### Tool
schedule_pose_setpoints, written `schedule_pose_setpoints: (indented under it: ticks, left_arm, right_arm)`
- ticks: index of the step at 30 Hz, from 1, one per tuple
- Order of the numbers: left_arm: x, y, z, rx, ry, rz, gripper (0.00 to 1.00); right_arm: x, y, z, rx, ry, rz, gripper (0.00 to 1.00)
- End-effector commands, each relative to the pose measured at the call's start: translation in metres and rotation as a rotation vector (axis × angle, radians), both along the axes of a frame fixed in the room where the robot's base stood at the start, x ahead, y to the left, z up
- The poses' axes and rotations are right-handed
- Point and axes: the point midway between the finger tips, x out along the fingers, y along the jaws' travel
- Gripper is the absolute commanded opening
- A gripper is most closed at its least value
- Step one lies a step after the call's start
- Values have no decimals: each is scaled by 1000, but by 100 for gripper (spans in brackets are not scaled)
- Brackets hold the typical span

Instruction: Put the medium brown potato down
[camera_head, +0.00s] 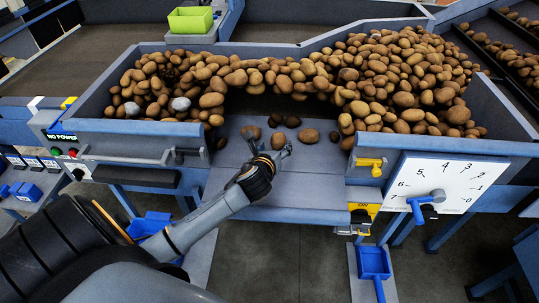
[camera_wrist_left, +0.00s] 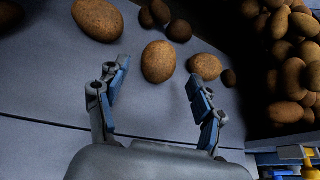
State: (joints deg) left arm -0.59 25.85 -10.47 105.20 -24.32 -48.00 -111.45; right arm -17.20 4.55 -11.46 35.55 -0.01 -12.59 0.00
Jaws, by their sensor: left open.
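A medium brown potato (camera_wrist_left: 158,62) lies on the grey shelf (camera_wrist_left: 40,85), between and just beyond the fingertips in the left wrist view. In the head view a brown potato (camera_head: 279,141) shows by the fingertips, partly hidden by the gripper. My left gripper (camera_head: 268,143) is open over the shelf, its fingers apart on either side of the potato in the wrist view (camera_wrist_left: 158,72). I see no finger closed on it. A larger potato (camera_wrist_left: 97,18) and a smaller one (camera_wrist_left: 205,66) lie beside it. My right gripper is not in view.
A large potato heap (camera_head: 400,80) fills the grader's bin behind and right of the shelf. A dial panel (camera_head: 440,185) and yellow handle (camera_head: 369,165) stand at the right. A green box (camera_head: 190,20) is at the back. The shelf's front part is clear.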

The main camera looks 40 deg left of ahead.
Motion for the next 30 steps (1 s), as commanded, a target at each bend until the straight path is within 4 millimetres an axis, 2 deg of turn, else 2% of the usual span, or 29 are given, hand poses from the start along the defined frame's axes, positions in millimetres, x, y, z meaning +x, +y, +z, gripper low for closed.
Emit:
schedule_pose_setpoints:
  ticks: [6, 12, 30]
  left_arm:
    - [-37, -15, 15, 0, 1, -1, 68]
    - [-57, -23, 24, 0, 1, 0, 68]
    - [-62, -25, 27, -1, 0, 0, 68]
  right_arm:
    - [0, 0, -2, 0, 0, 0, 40]
    - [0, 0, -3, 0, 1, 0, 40]
    - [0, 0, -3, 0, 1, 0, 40]
